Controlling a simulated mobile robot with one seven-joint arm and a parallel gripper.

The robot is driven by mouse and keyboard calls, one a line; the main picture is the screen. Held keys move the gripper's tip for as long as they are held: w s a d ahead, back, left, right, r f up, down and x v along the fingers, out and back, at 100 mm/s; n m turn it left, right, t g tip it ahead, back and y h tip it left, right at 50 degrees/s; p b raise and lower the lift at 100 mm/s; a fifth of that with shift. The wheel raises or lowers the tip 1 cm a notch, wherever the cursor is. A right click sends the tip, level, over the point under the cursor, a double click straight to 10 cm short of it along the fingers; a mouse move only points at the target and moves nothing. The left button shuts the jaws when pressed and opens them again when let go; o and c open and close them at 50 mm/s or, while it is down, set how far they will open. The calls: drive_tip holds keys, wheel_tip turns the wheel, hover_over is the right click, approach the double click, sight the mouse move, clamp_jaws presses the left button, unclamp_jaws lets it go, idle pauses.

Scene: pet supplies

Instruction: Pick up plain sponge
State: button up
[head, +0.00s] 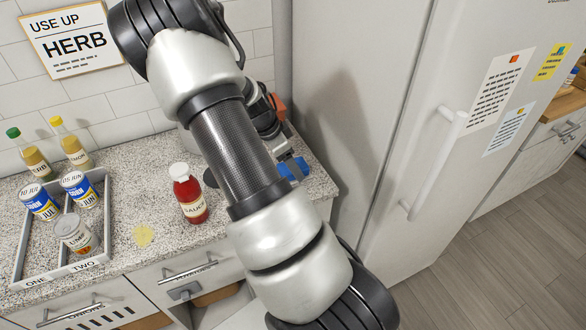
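No thing is plainly readable as the plain sponge. A blue block (293,168), possibly a sponge, sits at the right end of the speckled counter, partly hidden by my arm. My gripper (286,158) is at the counter's right end, close above or beside the blue block. Its fingers are small and partly hidden, so I cannot tell whether they are open or touch the block.
A red sauce bottle (189,194) stands left of my arm. A divided grey tray (107,226) holds several cans. Two bottles stand behind it, one green-capped (30,155), one yellow-capped (70,145). An orange thing (279,106) is by the wall. A fridge (400,120) bounds the right.

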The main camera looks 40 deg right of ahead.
drive_tip(key=shift+f, duration=0.15)
drive_tip(key=shift+c, duration=0.3)
drive_tip(key=c, duration=1.1)
wheel_tip(320, 180, up, 10)
drive_tip(key=shift+r, duration=0.1)
